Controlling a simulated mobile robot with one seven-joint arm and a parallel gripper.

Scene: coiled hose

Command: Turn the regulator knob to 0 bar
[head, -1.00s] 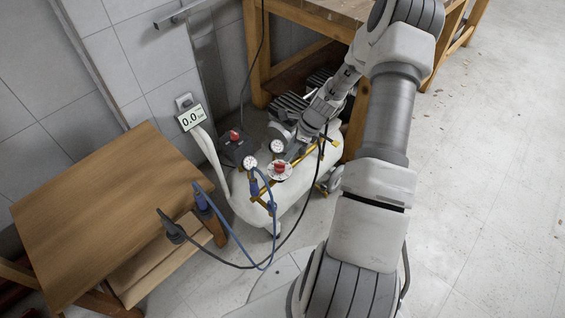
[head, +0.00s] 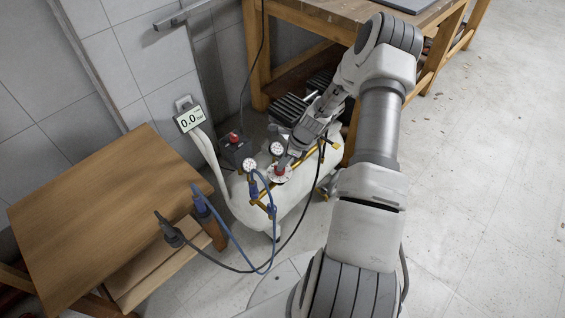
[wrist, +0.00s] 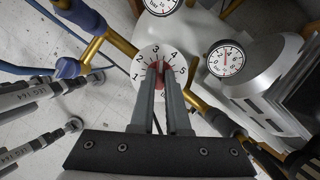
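The regulator knob is red (wrist: 158,67) and sits on a white round dial (wrist: 144,56) numbered 1 to 5. The dial also shows in the head view (head: 287,175), with the knob mostly behind my gripper. My gripper (wrist: 158,70) is at the knob, its two fingertips overlapping the red part with a narrow gap between them. The knob's pointer is hidden.
Two white gauges (head: 250,164) (head: 277,148) stand by the dial on the pale compressor tank (head: 236,195). Brass pipes and blue hoses (head: 270,240) surround it. A wooden table (head: 100,205) is at left, a workbench (head: 300,15) behind.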

